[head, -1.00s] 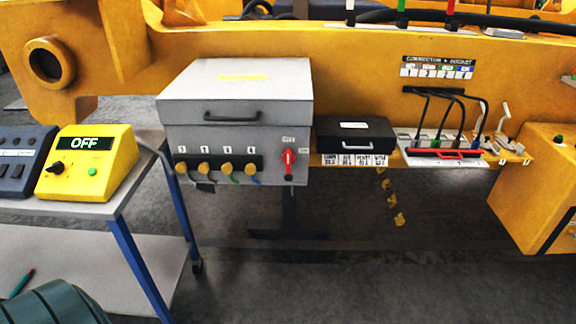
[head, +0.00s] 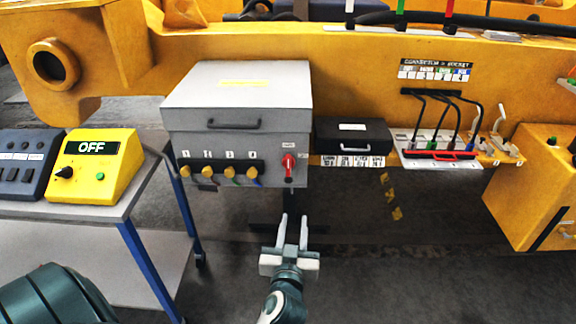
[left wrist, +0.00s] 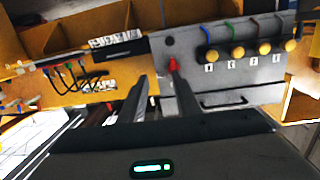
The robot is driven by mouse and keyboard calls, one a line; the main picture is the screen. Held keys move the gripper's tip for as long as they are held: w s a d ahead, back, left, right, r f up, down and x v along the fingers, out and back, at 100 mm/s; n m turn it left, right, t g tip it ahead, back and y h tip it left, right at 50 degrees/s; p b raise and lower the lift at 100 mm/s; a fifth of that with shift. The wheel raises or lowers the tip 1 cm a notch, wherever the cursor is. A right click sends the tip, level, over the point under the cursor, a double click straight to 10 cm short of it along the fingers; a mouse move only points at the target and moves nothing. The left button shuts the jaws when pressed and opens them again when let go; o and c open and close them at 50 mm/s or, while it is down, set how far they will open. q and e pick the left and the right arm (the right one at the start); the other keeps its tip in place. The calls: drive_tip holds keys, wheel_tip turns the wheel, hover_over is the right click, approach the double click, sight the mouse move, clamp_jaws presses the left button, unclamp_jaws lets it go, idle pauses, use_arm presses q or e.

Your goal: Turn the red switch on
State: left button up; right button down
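The red switch (head: 288,164) is on the right side of the front of a grey box (head: 240,124). Its red handle also shows in the left wrist view (left wrist: 172,65), near the fingertips. My left gripper (head: 294,218) is below the switch in the head view, with its two fingers apart and nothing between them. In the left wrist view the fingers (left wrist: 162,84) point toward the grey panel, with a visible gap. I see no contact with the switch. My right gripper is not in view.
Several yellow knobs (head: 220,170) line the panel left of the switch. A yellow box (head: 92,168) reading OFF stands on a cart (head: 110,210) at left. A black case (head: 352,135) and a cable board (head: 440,150) are at right.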

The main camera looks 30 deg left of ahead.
sight(288, 167)
use_arm(q)
drive_tip(key=shift+n+y, duration=0.6)
drive_tip(key=shift+y, duration=0.2)
drive_tip(key=r, duration=0.1)
drive_tip(key=a+r, duration=0.1)
drive_tip(key=s+r, duration=0.1)
drive_tip(key=r, duration=0.1)
drive_tip(key=shift+s+a+r, duration=0.1)
drive_tip(key=shift+a, duration=0.3)
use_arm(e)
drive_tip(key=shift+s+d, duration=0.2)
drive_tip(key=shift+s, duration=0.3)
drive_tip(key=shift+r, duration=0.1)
